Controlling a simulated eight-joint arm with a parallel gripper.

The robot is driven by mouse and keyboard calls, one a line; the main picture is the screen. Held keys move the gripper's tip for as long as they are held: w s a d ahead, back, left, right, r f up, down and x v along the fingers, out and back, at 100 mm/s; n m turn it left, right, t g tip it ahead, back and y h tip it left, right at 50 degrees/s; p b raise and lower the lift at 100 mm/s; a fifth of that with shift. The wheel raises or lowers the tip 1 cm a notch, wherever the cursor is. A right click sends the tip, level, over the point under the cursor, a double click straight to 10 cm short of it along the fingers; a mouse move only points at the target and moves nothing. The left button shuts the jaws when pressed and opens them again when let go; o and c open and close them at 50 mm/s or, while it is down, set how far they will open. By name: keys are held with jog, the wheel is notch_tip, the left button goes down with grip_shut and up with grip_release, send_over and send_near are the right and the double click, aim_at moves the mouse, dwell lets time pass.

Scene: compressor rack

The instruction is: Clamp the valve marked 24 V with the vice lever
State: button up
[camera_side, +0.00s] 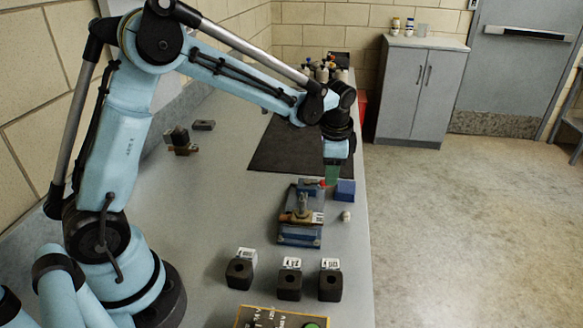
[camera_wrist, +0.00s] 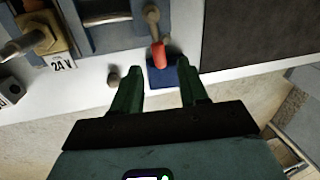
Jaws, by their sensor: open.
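The vice (camera_side: 300,236) stands on the bench below and to the left of my gripper in the side view. A brass valve (camera_side: 301,213) sits on the vice; in the wrist view the valve (camera_wrist: 42,36) carries a white tag (camera_wrist: 62,63) reading 24 V. The vice lever (camera_wrist: 153,22) has a red tip (camera_wrist: 160,56), which lies just ahead of my fingertips. My gripper (camera_wrist: 158,76) is open, its green fingers apart with nothing held. The gripper (camera_side: 332,178) is above the bench near the lever in the side view. Whether the jaws touch the valve is unclear.
A blue block (camera_side: 345,190) is beside the vice, close to my fingers. A small pale knob (camera_side: 346,216) is near the bench edge. Black labelled blocks (camera_side: 289,284) stand in front. A dark mat (camera_side: 285,150) lies behind. Another brass-based part (camera_side: 181,140) is at left.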

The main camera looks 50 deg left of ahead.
notch_tip(320, 180, up, 9)
jog(key=s+d, duration=0.1)
jog(key=shift+d, duration=0.2)
jog(key=shift+s, duration=0.1)
jog(key=shift+r, duration=0.1)
jog(key=s+d+f+n+t+h, duration=0.1)
jog(key=s+n+t, duration=0.4)
jog(key=s, duration=1.1)
jog(key=d+n, duration=0.1)
jog(key=n, duration=0.2)
jog(key=shift+s+f+t+h, duration=0.15)
jog(key=shift+f+t+h, duration=0.15)
jog(key=shift+t, duration=0.1)
